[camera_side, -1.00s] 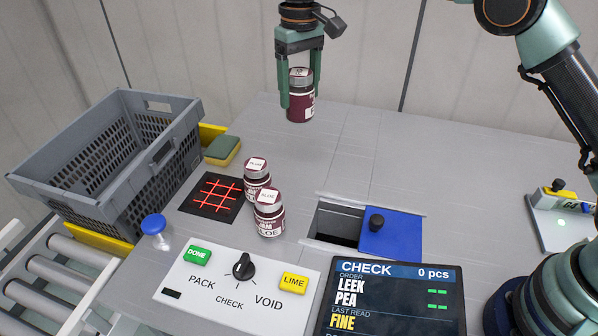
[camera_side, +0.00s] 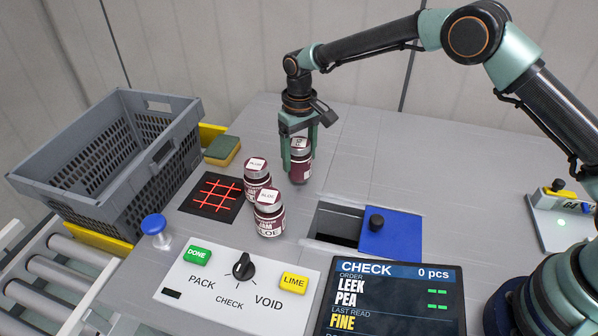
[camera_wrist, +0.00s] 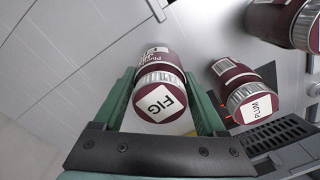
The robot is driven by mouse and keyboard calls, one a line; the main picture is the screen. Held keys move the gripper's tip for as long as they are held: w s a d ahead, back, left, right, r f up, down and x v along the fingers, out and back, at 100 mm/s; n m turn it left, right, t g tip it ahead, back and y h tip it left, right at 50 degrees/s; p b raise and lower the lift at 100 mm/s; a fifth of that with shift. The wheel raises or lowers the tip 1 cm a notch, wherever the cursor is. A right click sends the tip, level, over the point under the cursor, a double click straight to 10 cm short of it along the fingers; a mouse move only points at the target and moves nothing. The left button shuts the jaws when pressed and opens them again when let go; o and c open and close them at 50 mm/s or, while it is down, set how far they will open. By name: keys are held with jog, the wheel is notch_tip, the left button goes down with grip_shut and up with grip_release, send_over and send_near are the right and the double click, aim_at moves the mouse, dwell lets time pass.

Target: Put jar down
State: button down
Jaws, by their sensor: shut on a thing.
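The held jar (camera_side: 300,166) has dark red contents and a silver lid. In the wrist view its lid label reads FIG (camera_wrist: 160,104). My gripper (camera_side: 299,160) is shut on it, one finger on each side, and points down. The jar is upright, at or just above the grey table; I cannot tell whether its base touches. Two similar jars stand on the table to its front left, one behind (camera_side: 257,178) and one in front (camera_side: 268,212), both apart from the held jar. In the wrist view a neighbouring jar's lid reads PLUM (camera_wrist: 245,92).
A black pad with a red grid (camera_side: 214,197) lies left of the jars. A square opening (camera_side: 336,223) with a blue sliding cover (camera_side: 391,235) is front right.

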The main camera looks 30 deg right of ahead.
jog(key=shift+f, duration=0.4)
jog(key=shift+f, duration=0.15)
grip_release()
